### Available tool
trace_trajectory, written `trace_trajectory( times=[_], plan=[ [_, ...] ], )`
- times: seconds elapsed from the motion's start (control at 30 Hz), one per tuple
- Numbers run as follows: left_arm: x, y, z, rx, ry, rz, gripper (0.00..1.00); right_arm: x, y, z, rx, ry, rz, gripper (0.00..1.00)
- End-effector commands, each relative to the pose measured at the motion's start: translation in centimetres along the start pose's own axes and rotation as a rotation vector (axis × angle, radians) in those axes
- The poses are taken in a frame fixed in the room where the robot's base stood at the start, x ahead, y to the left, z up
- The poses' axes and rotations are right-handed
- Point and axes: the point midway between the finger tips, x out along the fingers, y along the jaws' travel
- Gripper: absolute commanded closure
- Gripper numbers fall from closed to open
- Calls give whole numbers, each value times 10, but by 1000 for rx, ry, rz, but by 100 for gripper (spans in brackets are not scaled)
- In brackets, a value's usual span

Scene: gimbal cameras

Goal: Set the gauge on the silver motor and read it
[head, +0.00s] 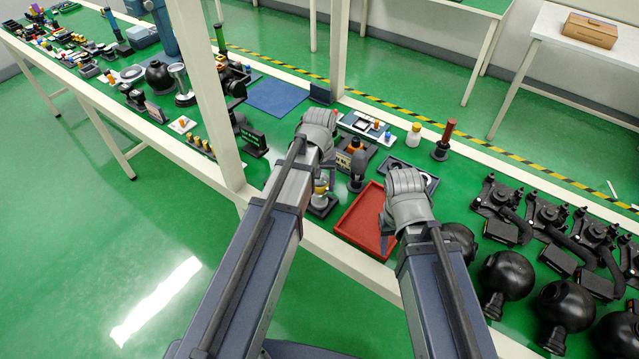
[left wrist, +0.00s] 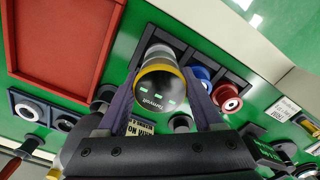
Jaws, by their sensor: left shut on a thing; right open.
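In the left wrist view, my left gripper (left wrist: 163,82) is shut on the gauge (left wrist: 160,92), a round dark-faced piece with a yellow rim and small green marks. The silver motor (left wrist: 157,52) is a pale cylinder directly behind the gauge; I cannot tell whether they touch. It stands in a dark holder (left wrist: 182,44) beside a blue piece and a red piece. In the head view, the yellow-rimmed gauge (head: 320,187) shows beside my left forearm, left of the red tray. My right gripper (head: 405,190) is open above the tray's right side, its fingertips mostly hidden.
The red tray (head: 352,236) looks empty. A dark plate with rings (head: 425,176), a red-handled post (head: 446,138) and several black round parts (head: 507,272) lie to the right. A white upright post (head: 212,90) stands left of my left arm. Labels and small stands surround the holder.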

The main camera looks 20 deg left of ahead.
Motion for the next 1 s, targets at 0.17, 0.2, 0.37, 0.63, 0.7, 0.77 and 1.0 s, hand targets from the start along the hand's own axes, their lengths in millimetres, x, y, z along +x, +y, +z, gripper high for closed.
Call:
trace_trajectory(
  times=[0.17,0.2,0.37,0.63,0.7,0.77,1.0],
  plan=[
    [6,0,0,0,0,0,100,6,0,0,0,0,0,50],
    [6,0,0,0,0,0,100,6,-1,0,0,0,0,50],
    [10,0,0,0,0,0,100,10,-1,-1,0,0,0,50],
    [11,0,0,0,0,0,14,11,-1,-1,0,0,0,50],
    [11,0,0,0,0,0,6,11,-1,-1,0,0,0,50],
    [11,0,0,0,0,0,0,11,-1,-1,0,0,0,50],
    [11,0,0,0,0,0,0,11,-1,-1,0,0,0,50]
  ],
)
